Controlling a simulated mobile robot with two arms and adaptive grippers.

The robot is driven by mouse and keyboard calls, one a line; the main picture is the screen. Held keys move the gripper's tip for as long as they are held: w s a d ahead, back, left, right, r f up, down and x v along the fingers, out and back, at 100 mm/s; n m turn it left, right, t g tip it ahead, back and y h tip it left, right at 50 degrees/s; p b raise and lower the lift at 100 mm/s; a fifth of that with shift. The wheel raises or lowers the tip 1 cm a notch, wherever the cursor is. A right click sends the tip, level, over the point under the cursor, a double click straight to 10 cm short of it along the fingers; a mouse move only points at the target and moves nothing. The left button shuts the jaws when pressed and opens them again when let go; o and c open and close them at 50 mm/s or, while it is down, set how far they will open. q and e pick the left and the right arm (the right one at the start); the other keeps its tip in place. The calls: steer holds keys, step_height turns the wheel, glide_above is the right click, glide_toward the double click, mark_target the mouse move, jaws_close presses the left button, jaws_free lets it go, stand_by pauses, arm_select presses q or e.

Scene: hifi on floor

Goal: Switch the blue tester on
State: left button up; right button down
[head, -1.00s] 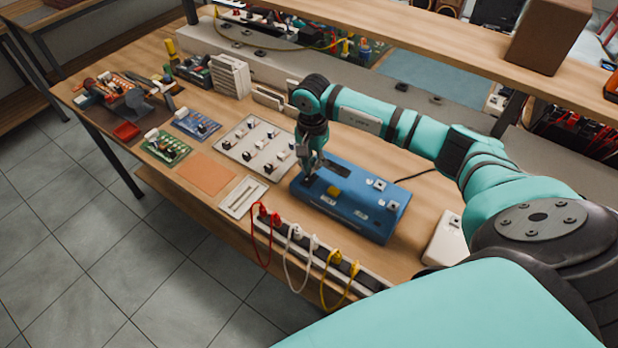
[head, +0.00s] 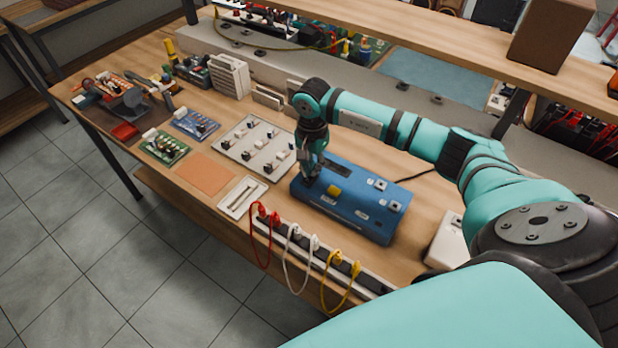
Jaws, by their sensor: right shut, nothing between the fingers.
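The blue tester (head: 352,214) is a blue box on the workbench, with a yellow button, a dark slot and white sockets or knobs on its top. My right gripper (head: 308,182) points down at the left end of the tester's top, left of the yellow button (head: 333,190). Its fingers are shut and empty. The fingertips are at or very close to the surface; I cannot tell whether they touch. They hide that corner of the tester, so any switch there does not show. My left gripper is not in view.
A rack of plugs with red, white and yellow leads (head: 318,257) runs along the bench's front edge. A switch panel (head: 253,148) and a white tray (head: 243,197) lie left of the tester. A white box (head: 447,241) stands right. A shelf (head: 440,42) overhangs the back.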

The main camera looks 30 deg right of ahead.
steer(key=shift+s+f+b, duration=0.1)
steer(key=shift+f+b, duration=0.2)
steer(key=shift+f, duration=0.05)
steer(key=shift+r+p, duration=0.5)
steer(key=shift+r, duration=0.25)
steer(key=shift+r+p, duration=1.3)
steer(key=shift+r, duration=1.45)
